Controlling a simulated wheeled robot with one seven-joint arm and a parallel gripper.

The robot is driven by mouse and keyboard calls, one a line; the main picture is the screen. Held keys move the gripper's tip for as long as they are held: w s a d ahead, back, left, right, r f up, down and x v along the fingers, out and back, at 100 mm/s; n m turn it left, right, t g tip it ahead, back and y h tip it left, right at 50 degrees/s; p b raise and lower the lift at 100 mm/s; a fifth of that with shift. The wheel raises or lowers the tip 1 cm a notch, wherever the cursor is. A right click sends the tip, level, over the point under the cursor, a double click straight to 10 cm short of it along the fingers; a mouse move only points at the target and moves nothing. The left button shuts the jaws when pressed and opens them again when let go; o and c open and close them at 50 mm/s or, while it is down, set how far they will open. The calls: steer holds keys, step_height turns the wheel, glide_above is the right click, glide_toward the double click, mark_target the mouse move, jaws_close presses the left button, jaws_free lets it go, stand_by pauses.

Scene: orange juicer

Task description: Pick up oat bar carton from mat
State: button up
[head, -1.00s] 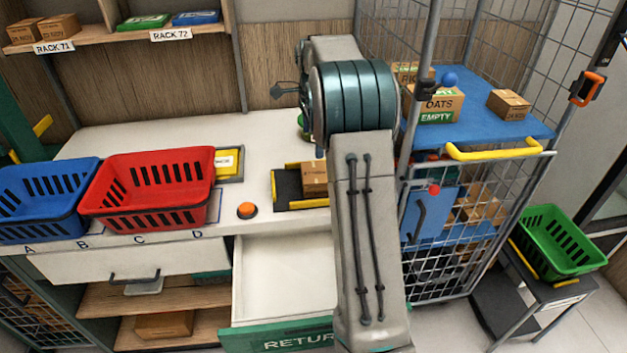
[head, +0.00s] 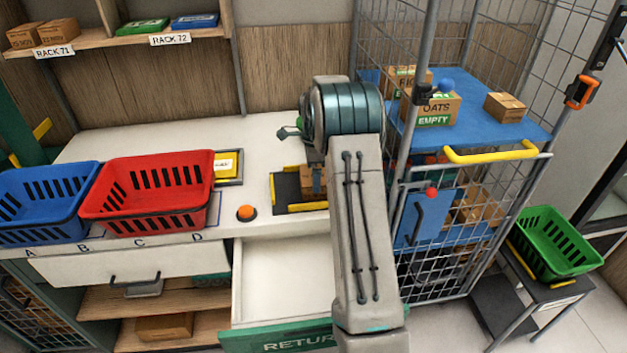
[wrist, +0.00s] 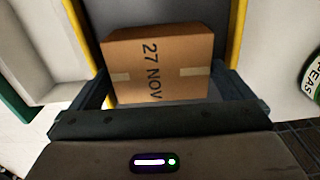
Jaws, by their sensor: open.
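A brown carton with tape and "27 NOV" printed on it (wrist: 157,62) shows in the wrist view, on the dark mat with yellow edges (wrist: 88,22). No oat name is readable on it. In the head view the carton (head: 308,186) sits on the mat (head: 285,190), partly hidden by my arm and gripper. My gripper (wrist: 165,80) is open, with one finger at each side of the carton's near end. I cannot tell whether either finger touches it.
A red basket (head: 150,190) and a blue basket (head: 40,195) stand left on the bench. An orange button (head: 246,212) is left of the mat. An open drawer (head: 280,275) is below. A wire cage trolley (head: 470,240) stands close on the right.

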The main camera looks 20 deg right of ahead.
steer(key=shift+a+f+p, duration=0.15)
steer(key=shift+f+p, duration=0.2)
steer(key=shift+f, duration=1.4)
steer(key=c, duration=0.7)
